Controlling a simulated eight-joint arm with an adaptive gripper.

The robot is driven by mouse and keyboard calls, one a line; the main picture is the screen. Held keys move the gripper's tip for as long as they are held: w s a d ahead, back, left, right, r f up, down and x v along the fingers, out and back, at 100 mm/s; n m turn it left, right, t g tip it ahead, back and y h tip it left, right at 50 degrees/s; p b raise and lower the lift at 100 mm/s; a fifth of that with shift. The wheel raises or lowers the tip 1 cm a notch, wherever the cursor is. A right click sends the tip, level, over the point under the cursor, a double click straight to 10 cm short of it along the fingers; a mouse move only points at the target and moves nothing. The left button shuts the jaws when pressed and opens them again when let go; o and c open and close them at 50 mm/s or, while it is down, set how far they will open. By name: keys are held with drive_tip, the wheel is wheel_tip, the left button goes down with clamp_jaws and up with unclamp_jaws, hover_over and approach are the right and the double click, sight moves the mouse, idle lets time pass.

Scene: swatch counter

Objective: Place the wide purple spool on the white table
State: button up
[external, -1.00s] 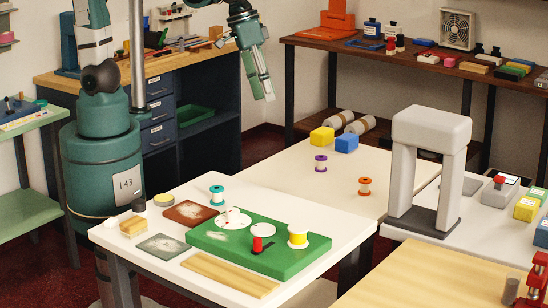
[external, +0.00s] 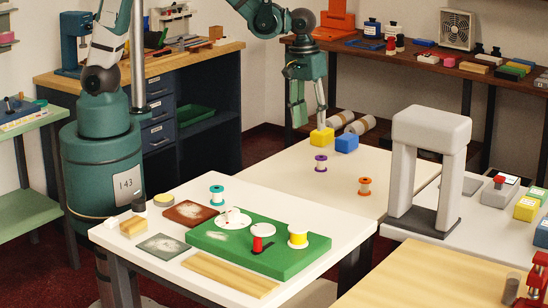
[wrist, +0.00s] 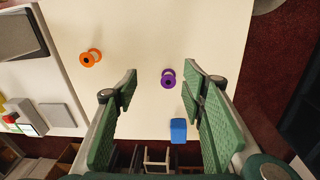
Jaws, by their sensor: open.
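The purple spool (external: 320,164) stands upright on the pale white table (external: 290,180) in the external view, with a paler band around its middle. It also shows in the wrist view (wrist: 168,78), inside the gap between the fingers and nearer the right one. My gripper (external: 310,118) is open and empty, pointing down above the far end of that table. It is higher than the spool and apart from it. In the wrist view both fingers of my gripper (wrist: 161,72) are spread wide. The near white table (external: 330,200) holds a green board.
A yellow block (external: 321,138) and a blue block (external: 346,143) sit behind the spool. An orange spool (external: 365,186) stands to its right. A grey arch (external: 430,125) rises farther right. The table between the spools is clear.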

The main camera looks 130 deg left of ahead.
sight(321, 157)
drive_tip(key=a+f+n, duration=0.1)
drive_tip(key=a+f, duration=0.2)
drive_tip(key=a+f+n, duration=0.2)
drive_tip(key=a+f, duration=0.1)
drive_tip(key=f, duration=0.1)
drive_tip(key=shift+s+a+g, duration=0.1)
drive_tip(key=shift+a+g, duration=0.25)
drive_tip(key=shift+g, duration=0.05)
drive_tip(key=shift+f, duration=1.25)
drive_tip(key=shift+s+a+f+b, duration=0.1)
drive_tip(key=shift+f+b, duration=0.2)
drive_tip(key=shift+f, duration=1)
drive_tip(key=shift+a+f+b, duration=0.1)
drive_tip(key=shift+f+b, duration=0.15)
drive_tip(key=shift+f, duration=1.05)
drive_tip(key=c, duration=0.9)
